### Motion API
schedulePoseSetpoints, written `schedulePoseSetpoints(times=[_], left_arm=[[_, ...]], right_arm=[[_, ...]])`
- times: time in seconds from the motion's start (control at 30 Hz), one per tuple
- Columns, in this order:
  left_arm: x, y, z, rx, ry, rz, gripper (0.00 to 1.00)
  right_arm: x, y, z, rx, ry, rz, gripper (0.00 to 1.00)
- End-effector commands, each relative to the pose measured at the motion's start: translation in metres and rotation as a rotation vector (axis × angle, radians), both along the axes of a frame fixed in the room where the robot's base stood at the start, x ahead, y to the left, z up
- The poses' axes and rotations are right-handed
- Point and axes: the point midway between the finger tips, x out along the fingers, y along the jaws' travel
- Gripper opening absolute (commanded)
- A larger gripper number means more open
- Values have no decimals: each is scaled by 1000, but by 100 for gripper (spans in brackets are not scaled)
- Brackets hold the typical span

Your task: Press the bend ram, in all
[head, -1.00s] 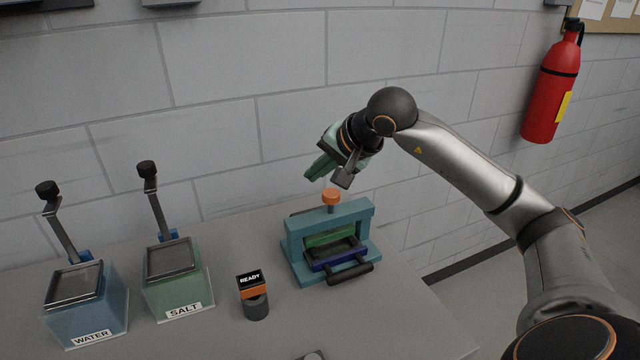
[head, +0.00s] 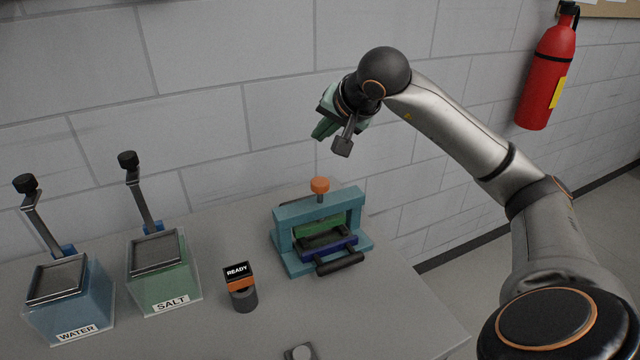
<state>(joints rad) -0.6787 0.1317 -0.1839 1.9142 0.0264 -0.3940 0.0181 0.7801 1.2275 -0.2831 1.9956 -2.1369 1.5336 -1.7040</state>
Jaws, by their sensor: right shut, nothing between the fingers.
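The bend ram is an orange knob (head: 320,185) on a short post at the top of a teal press frame (head: 345,198). Inside the frame are a green block (head: 318,227) and a dark tray with a blue front (head: 330,250) and a black handle (head: 340,263). My right gripper (head: 330,145) is shut and empty. It hangs above the orange knob, pointing down, with a clear gap between them. My left gripper is out of view.
A small READY sign (head: 238,272) stands left of the press. A blue WATER box (head: 75,310) and a green SALT box (head: 165,275), each with a lever, stand further left. The block wall is close behind. A fire extinguisher (head: 548,75) hangs at the right.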

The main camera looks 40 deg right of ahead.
Motion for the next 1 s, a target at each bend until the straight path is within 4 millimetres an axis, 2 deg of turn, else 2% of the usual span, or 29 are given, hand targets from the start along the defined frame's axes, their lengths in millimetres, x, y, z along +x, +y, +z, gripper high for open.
schedulePoseSetpoints(times=[0.03,0.4,0.5,0.67,1.0], left_arm=[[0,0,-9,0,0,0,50],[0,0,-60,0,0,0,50],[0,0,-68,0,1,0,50],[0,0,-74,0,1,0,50],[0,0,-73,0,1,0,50]], right_arm=[[0,0,-10,1,1,1,0],[0,1,-62,1,1,1,0],[0,0,-72,-1,0,1,0],[0,0,-80,0,1,-1,0],[0,0,-79,1,1,1,0]])
